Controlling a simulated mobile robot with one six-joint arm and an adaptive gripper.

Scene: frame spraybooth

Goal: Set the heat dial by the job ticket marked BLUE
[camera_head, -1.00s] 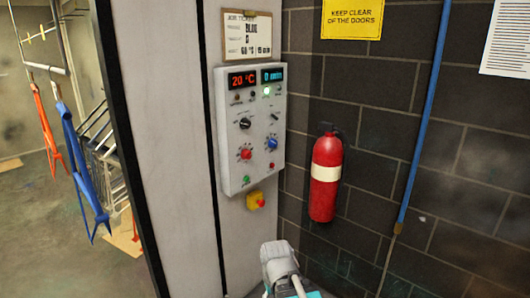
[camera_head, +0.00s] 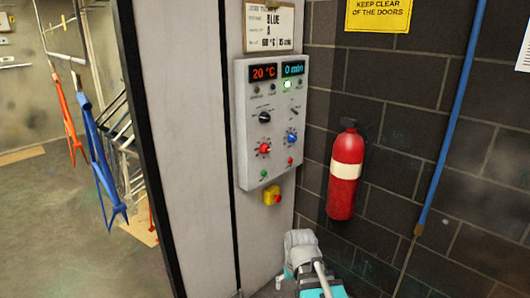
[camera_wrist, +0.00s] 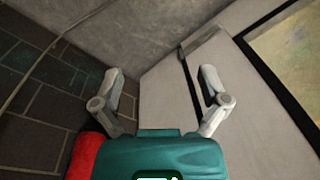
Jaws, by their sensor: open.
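The job ticket (camera_head: 268,27) on the wall reads BLUE and 60 °C; the time beside it looks like 15 min. Below it, the control panel (camera_head: 270,170) shows a red 20 °C display (camera_head: 263,72) and a blue-green 0 min display (camera_head: 293,68). A red-capped dial (camera_head: 264,149) sits on the temperature side and a blue-capped dial (camera_head: 292,138) on the other; their scale marks are too small to read. My gripper (camera_wrist: 163,85) is open and empty in the wrist view, facing bare walls, with no dial in that view.
A black selector (camera_head: 265,117) and a yellow box with a red button (camera_head: 272,196) are nearby. A fire extinguisher (camera_head: 345,172) hangs right of the panel on the dark block wall; a blue pole (camera_head: 452,120) stands further right. Bicycle frames (camera_head: 98,165) hang at left.

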